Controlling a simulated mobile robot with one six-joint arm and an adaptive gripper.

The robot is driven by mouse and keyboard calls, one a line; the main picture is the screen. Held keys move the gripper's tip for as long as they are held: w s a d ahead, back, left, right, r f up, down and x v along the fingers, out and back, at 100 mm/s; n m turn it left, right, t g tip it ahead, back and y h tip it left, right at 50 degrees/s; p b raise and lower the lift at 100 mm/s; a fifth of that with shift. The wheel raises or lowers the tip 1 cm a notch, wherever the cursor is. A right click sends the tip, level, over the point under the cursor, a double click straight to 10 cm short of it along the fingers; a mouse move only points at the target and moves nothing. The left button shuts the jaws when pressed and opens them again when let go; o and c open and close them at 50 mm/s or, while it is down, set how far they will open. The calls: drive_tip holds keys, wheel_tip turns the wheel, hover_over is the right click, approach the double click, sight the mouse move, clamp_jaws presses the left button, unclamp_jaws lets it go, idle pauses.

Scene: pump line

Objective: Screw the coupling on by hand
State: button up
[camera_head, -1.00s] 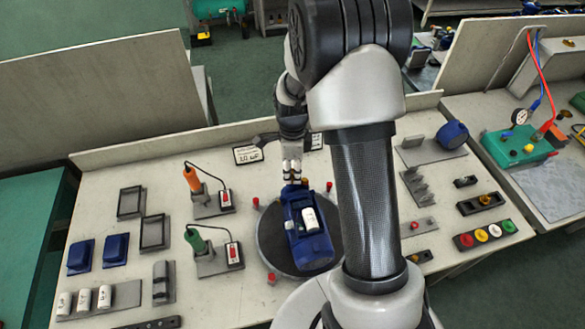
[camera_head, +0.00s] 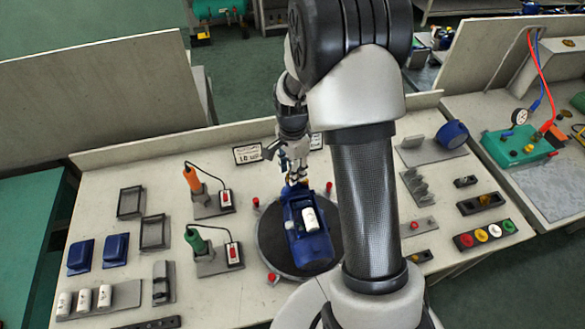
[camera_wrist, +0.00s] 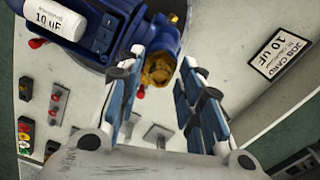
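The blue pump (camera_head: 308,232) sits on a dark round plate (camera_head: 270,238), with a white capacitor (camera_head: 310,219) marked 10 uF on top. In the wrist view the brass coupling (camera_wrist: 159,66) is at the pump's end, between my fingertips. My gripper (camera_wrist: 163,60) has its fingers apart on either side of the coupling; a small gap shows on the right, and contact on the left is unclear. In the head view my gripper (camera_head: 296,178) is at the far end of the pump, pointing down. The coupling's thread is hidden.
Small red pegs (camera_head: 272,277) ring the plate. A coloured button strip (camera_head: 485,234) lies at right.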

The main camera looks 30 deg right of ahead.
drive_tip(key=n, duration=0.3)
idle(0.4)
drive_tip(key=shift+c, duration=0.5)
clamp_jaws()
